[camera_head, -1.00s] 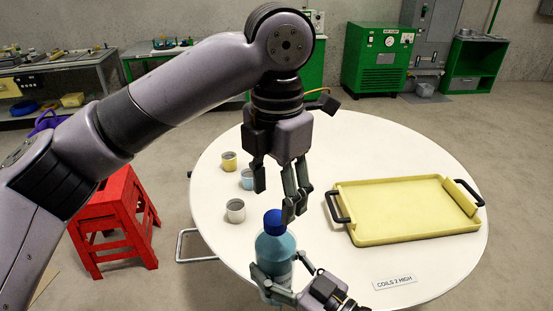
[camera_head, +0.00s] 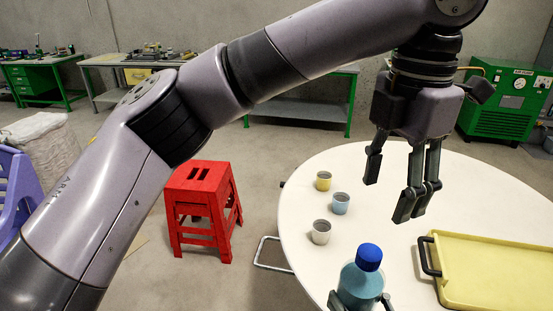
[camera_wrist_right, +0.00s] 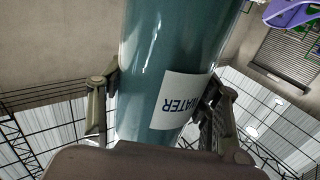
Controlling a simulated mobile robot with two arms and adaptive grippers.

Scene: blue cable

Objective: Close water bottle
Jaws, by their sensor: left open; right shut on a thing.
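The blue-teal water bottle (camera_head: 357,285) stands at the bottom of the head view, with a dark blue cap (camera_head: 369,257) on its top. I cannot tell how tightly the cap sits. My right gripper (camera_head: 360,300) is shut on the bottle's body, and most of it is cut off by the lower picture edge. In the right wrist view the bottle (camera_wrist_right: 180,45) lies between the two fingers, with a white "WATER" label (camera_wrist_right: 182,100) upside down. My left gripper (camera_head: 392,196) is open and empty, pointing down above and a little right of the cap, apart from it.
The round white table (camera_head: 470,190) carries yellow (camera_head: 323,181), blue (camera_head: 340,204) and white (camera_head: 321,232) cups left of the left gripper. A yellow tray (camera_head: 500,272) with dark handles lies at right. A red stool (camera_head: 201,205) stands on the floor at left.

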